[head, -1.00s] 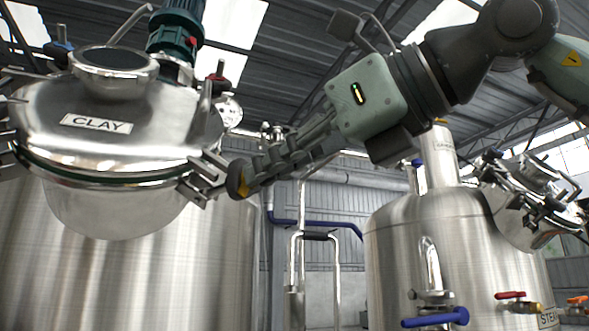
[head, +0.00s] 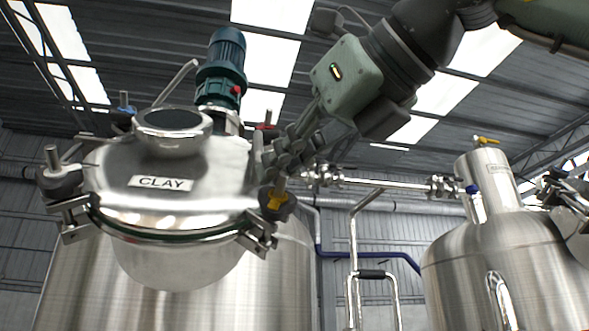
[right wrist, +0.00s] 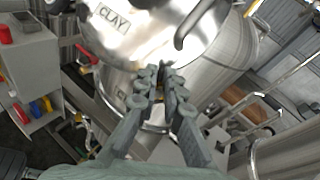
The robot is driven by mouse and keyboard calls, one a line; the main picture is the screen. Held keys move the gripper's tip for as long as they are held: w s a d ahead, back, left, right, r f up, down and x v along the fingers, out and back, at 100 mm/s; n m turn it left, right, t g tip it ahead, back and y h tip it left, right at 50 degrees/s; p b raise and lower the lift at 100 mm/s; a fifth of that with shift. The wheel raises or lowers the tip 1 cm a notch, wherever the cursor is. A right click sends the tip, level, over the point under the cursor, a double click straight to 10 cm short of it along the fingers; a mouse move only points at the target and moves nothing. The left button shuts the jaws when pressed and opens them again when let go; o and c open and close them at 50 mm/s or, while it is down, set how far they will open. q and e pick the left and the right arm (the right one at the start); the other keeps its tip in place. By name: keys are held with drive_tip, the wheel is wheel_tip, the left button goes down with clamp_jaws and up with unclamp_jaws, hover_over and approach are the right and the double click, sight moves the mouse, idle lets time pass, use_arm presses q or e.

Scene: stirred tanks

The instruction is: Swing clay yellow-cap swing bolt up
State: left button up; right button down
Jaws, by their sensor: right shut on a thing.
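The tank lid labelled CLAY (head: 162,183) is closed at the left of the head view. The yellow-cap swing bolt (head: 275,199) is at the lid's front-right lug (head: 258,240), with its dark round nut at rim height and a short stem pointing up. My right gripper (head: 278,170) comes down from the upper right and is shut on this bolt, its fingers hiding part of it. In the right wrist view the closed fingers (right wrist: 160,86) show a little yellow between them. My left gripper is not in view.
Another swing bolt (head: 54,172) stands upright at the lid's left. Blue (head: 124,106) and red (head: 266,127) caps show behind the lid. A green motor (head: 222,68) rises at the back. A second steel tank (head: 478,255) stands right, with pipes (head: 355,255) between.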

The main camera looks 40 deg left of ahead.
drive_tip(key=c, duration=1.8)
unclamp_jaws()
drive_tip(key=shift+s+a+f, duration=0.2)
drive_tip(key=shift+s+a, duration=0.1)
drive_tip(key=shift+s, duration=0.15)
drive_tip(key=shift+c, duration=0.2)
drive_tip(key=shift+o, duration=1.1)
drive_tip(key=shift+w+d, duration=0.1)
drive_tip(key=shift+w, duration=0.15)
drive_tip(key=shift+d, duration=0.1)
drive_tip(key=v, duration=1.2)
drive_tip(key=shift+r, duration=0.1)
